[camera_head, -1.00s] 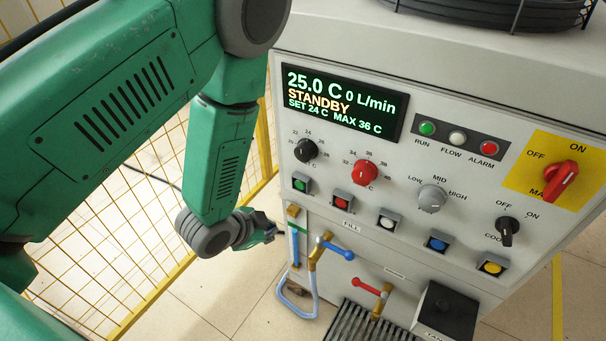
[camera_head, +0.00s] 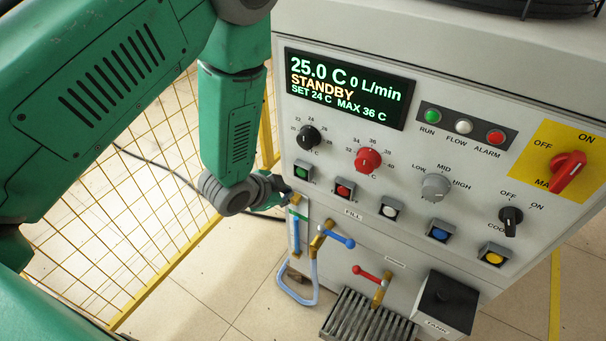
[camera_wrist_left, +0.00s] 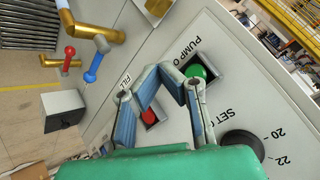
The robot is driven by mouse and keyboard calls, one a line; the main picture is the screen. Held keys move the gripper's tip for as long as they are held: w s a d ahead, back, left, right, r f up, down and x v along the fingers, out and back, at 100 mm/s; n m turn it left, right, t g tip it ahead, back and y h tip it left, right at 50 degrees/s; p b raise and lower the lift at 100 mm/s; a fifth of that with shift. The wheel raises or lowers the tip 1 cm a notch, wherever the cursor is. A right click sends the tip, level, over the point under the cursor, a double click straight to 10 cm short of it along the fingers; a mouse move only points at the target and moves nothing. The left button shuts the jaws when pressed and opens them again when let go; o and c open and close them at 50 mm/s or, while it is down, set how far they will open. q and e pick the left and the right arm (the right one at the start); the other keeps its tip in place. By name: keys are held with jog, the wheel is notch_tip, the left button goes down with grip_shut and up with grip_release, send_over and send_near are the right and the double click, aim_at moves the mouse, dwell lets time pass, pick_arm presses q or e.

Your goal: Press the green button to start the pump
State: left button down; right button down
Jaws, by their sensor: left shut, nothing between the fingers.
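The green button (camera_head: 302,172) is the leftmost in the row of square buttons on the white panel, below the black knob. In the left wrist view the green button (camera_wrist_left: 198,72) lies beside the fingertips, under a label starting "PUMP". My left gripper (camera_head: 288,194) is shut and empty, just below and left of the green button in the head view. In the left wrist view its fingertips (camera_wrist_left: 160,71) meet between the green button and the fill fittings. I cannot tell whether they touch the panel. My right gripper is not in view.
The display (camera_head: 347,88) reads STANDBY and 0 L/min. The red button (camera_head: 344,189) is close on the right. Brass valves with a blue handle (camera_head: 340,240) and a red handle (camera_head: 366,273) stick out below. A yellow mesh fence (camera_head: 150,170) stands left.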

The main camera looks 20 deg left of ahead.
aim_at(303, 171)
pick_arm(q)
jog(key=w, duration=0.3)
jog(key=shift+w+d, duration=0.3)
jog(key=shift+w, duration=0.1)
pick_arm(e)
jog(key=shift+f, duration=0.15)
pick_arm(q)
jog(key=shift+a, duration=0.3)
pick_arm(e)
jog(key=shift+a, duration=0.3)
pick_arm(q)
jog(key=shift+d, duration=0.2)
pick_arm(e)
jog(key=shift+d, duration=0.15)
pick_arm(q)
jog(key=shift+w+a, duration=0.1)
jog(key=shift+w, duration=0.3)
